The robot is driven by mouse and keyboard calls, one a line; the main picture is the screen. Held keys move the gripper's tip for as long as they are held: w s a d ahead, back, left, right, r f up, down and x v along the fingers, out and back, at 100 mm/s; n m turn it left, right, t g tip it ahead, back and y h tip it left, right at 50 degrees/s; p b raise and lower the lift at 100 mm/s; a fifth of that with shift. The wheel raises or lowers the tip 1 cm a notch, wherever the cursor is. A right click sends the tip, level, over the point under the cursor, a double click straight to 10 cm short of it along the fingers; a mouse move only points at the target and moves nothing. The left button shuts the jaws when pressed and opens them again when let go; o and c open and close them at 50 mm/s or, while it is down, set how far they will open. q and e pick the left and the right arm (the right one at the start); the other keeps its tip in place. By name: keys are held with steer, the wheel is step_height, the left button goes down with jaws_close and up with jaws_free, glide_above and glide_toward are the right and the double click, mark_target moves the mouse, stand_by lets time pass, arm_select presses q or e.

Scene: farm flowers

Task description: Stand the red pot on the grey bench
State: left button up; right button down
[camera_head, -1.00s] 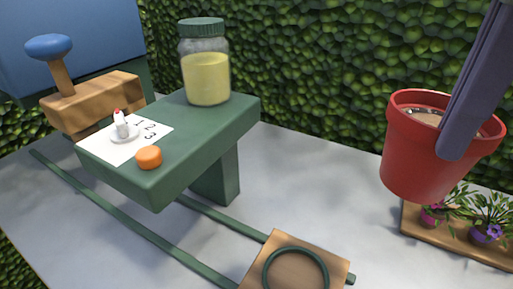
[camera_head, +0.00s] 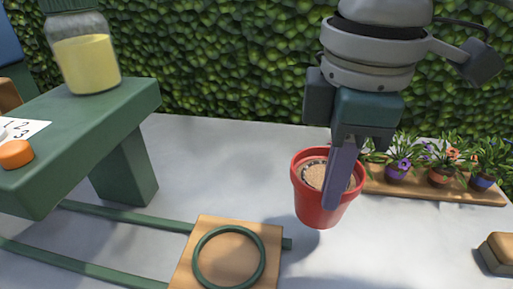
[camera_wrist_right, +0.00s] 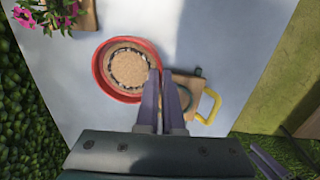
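The red pot (camera_head: 322,200), filled with brown soil and ringed by small pale stones, is upright above or on the pale grey bench top (camera_head: 240,160); I cannot tell whether its base touches. My right gripper (camera_head: 333,203) comes down from above with its fingers over the pot's near rim. In the right wrist view its fingers (camera_wrist_right: 163,78) are close together at the edge of the pot (camera_wrist_right: 105,82), shut on the rim. A purple-grey finger at the lower right of the wrist view looks like my left gripper (camera_wrist_right: 266,160); its opening is unclear.
A wooden block with a green ring (camera_head: 195,262) on green rails lies left of the pot. A wooden tray (camera_head: 400,190) of flower pots stands behind right. A green stand (camera_head: 120,110) with a jar (camera_head: 85,60) is at left. A wooden-topped object (camera_head: 497,254) lies at right.

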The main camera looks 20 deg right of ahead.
step_height(320, 180, down, 5)
steer(key=shift+f+b, duration=0.15)
steer(key=shift+b, duration=0.45)
steer(key=c, duration=1.1)
jaws_free()
steer(key=shift+f, duration=0.1)
steer(key=shift+o, duration=0.2)
